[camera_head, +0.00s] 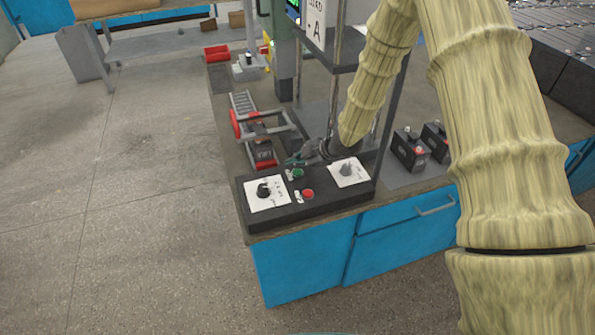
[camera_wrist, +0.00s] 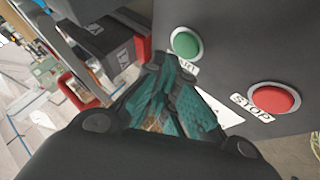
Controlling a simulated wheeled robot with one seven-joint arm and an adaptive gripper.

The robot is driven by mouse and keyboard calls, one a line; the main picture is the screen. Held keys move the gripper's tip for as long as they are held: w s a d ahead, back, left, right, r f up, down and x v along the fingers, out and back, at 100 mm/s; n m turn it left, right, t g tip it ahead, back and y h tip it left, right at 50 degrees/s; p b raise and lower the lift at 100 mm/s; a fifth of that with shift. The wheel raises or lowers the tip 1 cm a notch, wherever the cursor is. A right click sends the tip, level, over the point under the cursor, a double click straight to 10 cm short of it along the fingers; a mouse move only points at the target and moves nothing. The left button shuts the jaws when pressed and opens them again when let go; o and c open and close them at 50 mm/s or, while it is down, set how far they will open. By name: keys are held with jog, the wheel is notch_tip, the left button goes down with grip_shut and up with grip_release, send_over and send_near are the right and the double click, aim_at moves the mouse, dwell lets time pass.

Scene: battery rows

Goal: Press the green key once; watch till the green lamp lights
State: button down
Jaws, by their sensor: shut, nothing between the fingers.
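The green key (camera_head: 297,173) is a round button on a black control box (camera_head: 290,213) at the bench's near edge. In the wrist view the green key (camera_wrist: 185,44) sits in a pale ring above a label ending in "ART". My gripper (camera_head: 297,160) is shut and empty, just behind the green key in the head view. In the wrist view its teal fingertips (camera_wrist: 172,66) are just below the key, over its label; I cannot tell whether they touch the box. No lamp that I can identify as the green lamp shows in either view.
A red STOP button (camera_head: 308,194) lies close to the green key; it also shows in the wrist view (camera_wrist: 273,98). Two dials on white plates, the left one (camera_head: 264,190) clear, flank them. Black batteries (camera_head: 411,150) stand to the right. A red-ended rack (camera_head: 245,118) stands behind.

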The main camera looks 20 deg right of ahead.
aim_at(296, 173)
jog(key=shift+r+p, duration=1.8)
jog(key=shift+r, duration=0.65)
jog(key=shift+f, duration=0.1)
